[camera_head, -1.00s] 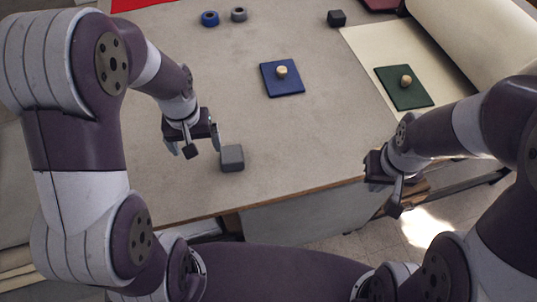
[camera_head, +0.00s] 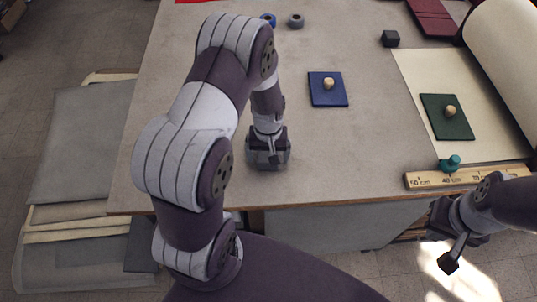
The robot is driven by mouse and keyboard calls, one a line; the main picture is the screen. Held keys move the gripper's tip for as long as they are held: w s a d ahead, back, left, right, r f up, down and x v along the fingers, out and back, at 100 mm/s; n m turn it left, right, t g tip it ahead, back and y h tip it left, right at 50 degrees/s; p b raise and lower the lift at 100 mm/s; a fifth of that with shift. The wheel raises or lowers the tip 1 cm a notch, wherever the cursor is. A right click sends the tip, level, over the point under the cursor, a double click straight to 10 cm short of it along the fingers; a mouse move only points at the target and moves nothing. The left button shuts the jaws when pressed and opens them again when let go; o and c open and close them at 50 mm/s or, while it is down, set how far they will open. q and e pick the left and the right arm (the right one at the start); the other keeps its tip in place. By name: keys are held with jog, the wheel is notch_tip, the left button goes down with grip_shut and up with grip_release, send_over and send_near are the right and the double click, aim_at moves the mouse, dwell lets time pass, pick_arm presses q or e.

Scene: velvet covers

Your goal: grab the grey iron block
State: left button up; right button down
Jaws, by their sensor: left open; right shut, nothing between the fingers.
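The grey block (camera_head: 267,162) sits on the table near its front edge, largely covered by my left gripper. My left gripper (camera_head: 268,156) points down over it, open, with its fingers around or close beside the block. I cannot tell whether they touch it. My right gripper (camera_head: 452,256) is shut and empty, in front of the table's front edge at the lower right.
A blue plate with a knob (camera_head: 327,89) and a green plate with a knob (camera_head: 447,117) lie farther back.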

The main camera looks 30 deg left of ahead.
pick_arm(q)
jog(key=shift+w+a+f, duration=0.1)
jog(key=shift+f, duration=0.45)
jog(key=shift+r, duration=0.1)
jog(key=c, duration=0.8)
grip_shut()
jog(key=shift+r, duration=0.15)
